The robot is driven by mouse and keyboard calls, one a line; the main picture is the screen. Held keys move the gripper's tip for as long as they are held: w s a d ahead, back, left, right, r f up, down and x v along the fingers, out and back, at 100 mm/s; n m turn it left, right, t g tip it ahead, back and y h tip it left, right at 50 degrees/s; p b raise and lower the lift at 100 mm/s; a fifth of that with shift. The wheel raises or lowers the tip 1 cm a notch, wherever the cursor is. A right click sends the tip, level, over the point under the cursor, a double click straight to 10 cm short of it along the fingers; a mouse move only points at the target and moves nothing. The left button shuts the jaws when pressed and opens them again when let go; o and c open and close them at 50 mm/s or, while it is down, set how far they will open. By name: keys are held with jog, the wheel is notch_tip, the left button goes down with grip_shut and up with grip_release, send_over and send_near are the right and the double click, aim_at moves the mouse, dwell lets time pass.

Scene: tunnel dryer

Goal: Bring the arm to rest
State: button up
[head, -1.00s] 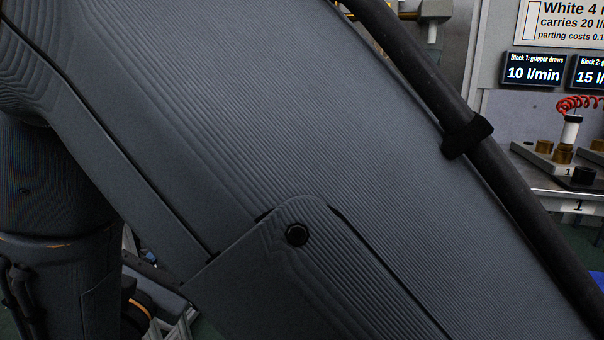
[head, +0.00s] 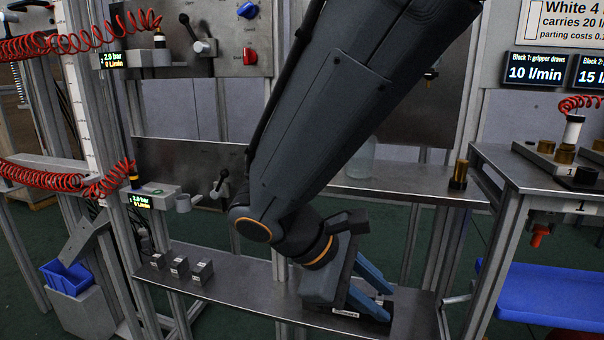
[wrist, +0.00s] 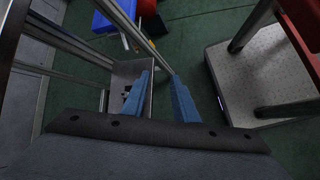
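My gripper (head: 379,297) hangs at the end of my arm in the middle of the head view, above or in front of a low metal shelf (head: 240,287). Its two blue fingers point down and to the right. In the wrist view my gripper (wrist: 158,90) shows both blue fingers spread apart, with nothing between them but a metal post and floor behind. It is open and empty. My arm hides part of the middle panel and shelf.
Small grey blocks (head: 180,266) sit on the low shelf's left part. A bench (head: 520,180) with brass fittings stands at right above a blue tray (head: 545,295). A blue bin (head: 67,277) and red coiled hoses (head: 45,177) are at left. Green floor is open in the wrist view.

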jog(key=s+a+m+g+y, duration=0.2)
jog(key=s+a+m+y, duration=0.1)
jog(key=s+m+y, duration=0.5)
jog(key=w+d+r+m+p, duration=0.1)
jog(key=d+r+m+p, duration=0.3)
jog(key=d+r+p, duration=0.6)
jog(key=r+p, duration=0.1)
jog(key=p, duration=0.8)
jog(key=shift+p, duration=0.4)
jog(key=shift+f, duration=0.1)
